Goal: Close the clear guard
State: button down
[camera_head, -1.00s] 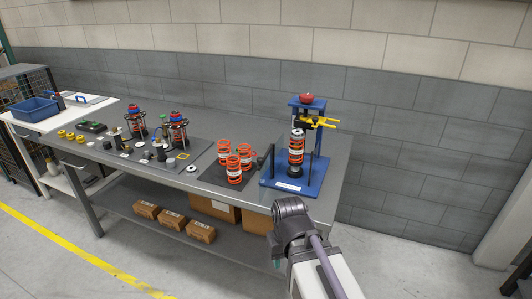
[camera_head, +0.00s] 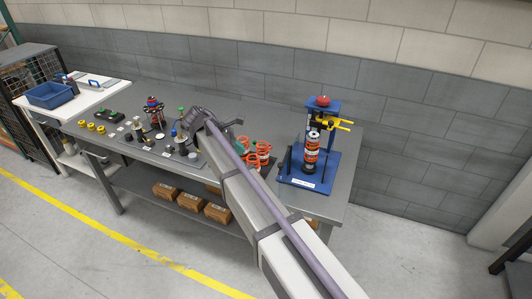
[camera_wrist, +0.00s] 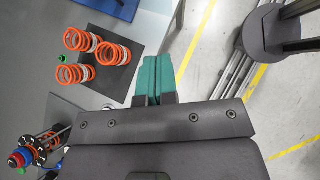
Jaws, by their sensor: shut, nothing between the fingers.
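The blue press fixture (camera_head: 325,166) stands at the right end of the bench, with a red knob (camera_head: 323,101) on top and yellow arms (camera_head: 333,123). A strut with an orange-red spring (camera_head: 311,155) stands upright in it. I cannot make out the clear guard. A corner of the fixture's blue base (camera_wrist: 118,8) shows at the top of the wrist view. My gripper's teal fingers (camera_wrist: 153,78) are pressed together and empty, apart from the fixture.
Several orange springs (camera_wrist: 84,42) stand on a dark mat (camera_wrist: 122,72) near my gripper. Strut assemblies (camera_head: 154,110) and small parts are further left on the bench (camera_head: 250,107). Cardboard boxes (camera_head: 191,202) are on the lower shelf. Open floor lies in front of the bench.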

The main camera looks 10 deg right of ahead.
jog(key=d+r+b+x, duration=0.2)
jog(key=b+x, duration=0.5)
jog(key=x, duration=0.6)
jog(key=shift+s+d+b, duration=0.15)
jog(key=shift+s+b, duration=0.2)
jog(key=shift+s+n, duration=0.15)
jog(key=shift+n, duration=0.15)
